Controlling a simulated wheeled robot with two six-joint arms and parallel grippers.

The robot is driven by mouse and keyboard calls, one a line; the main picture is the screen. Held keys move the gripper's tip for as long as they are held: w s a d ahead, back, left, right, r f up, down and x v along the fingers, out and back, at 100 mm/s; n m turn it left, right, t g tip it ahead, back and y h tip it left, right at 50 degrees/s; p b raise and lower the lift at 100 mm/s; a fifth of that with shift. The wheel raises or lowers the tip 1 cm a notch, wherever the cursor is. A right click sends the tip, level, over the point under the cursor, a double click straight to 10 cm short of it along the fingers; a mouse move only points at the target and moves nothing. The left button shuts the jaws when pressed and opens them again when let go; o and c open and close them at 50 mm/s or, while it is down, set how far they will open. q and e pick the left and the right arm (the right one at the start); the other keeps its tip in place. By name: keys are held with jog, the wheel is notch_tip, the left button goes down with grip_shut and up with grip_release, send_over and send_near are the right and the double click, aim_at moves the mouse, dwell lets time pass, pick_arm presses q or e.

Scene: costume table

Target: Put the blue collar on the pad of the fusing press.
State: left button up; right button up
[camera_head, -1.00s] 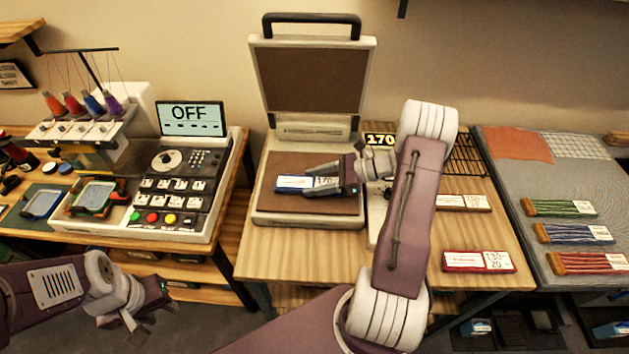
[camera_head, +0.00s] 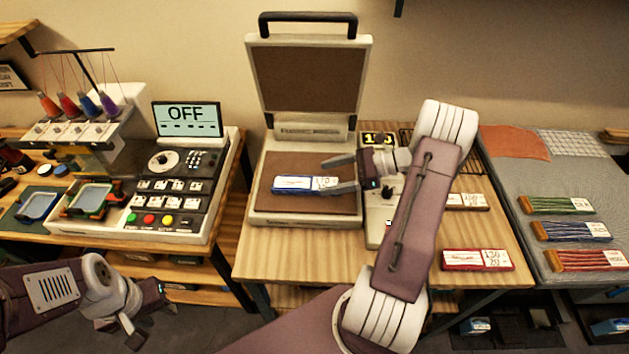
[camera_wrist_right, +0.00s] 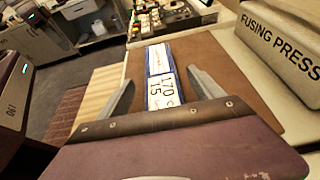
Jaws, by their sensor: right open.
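The blue collar (camera_head: 303,184) lies flat on the brown pad (camera_head: 291,204) of the open fusing press (camera_head: 257,208). It has a white label; in the right wrist view the collar (camera_wrist_right: 158,64) reads 170 and 15. My right gripper (camera_head: 338,175) is open at the collar's right end. In the right wrist view its fingers (camera_wrist_right: 163,92) stand apart on either side of the collar, with gaps showing. My left gripper (camera_head: 136,325) hangs low at the left, in front of the table; its jaw gap is unclear.
The press lid (camera_head: 305,80) stands raised behind the pad. A red collar (camera_head: 478,260) and another labelled piece (camera_head: 468,201) lie on the table at right. An embroidery machine (camera_head: 160,205) with an OFF screen stands left. Bundled strips (camera_head: 572,231) lie on the grey mat.

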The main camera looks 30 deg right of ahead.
jog(key=v, duration=0.6)
jog(key=shift+s+d+r, duration=0.1)
jog(key=shift+d, duration=0.1)
